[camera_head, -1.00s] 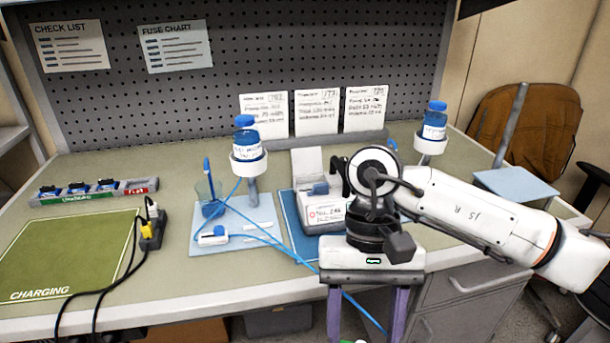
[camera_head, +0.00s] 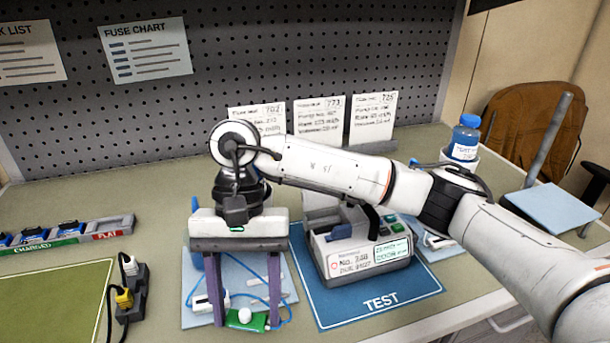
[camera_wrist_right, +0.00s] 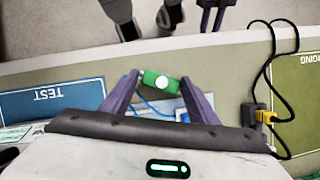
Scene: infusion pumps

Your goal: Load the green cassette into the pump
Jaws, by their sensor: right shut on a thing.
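The green cassette (camera_head: 247,318) is held between the purple fingertips of my right gripper (camera_head: 246,324), over the table's front at the pale-blue tray. It also shows between the fingertips in the right wrist view (camera_wrist_right: 158,82), with a white round part on its face. A blue tube runs from it. The pump (camera_head: 365,258), labelled No. 246, stands on the blue TEST mat (camera_head: 335,311) right of the gripper. My right forearm hides part of the pump's top and back. Purple fingers that look like my left gripper (camera_wrist_right: 213,17) show at the right wrist view's top edge, too small to judge.
A bottle in a white holder (camera_head: 465,140) stands behind my arm at the right. A power strip with plugs (camera_head: 126,295) and the green charging mat (camera_head: 50,305) lie left. A rack (camera_head: 70,235) is behind them. Cards (camera_head: 319,122) stand at the back.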

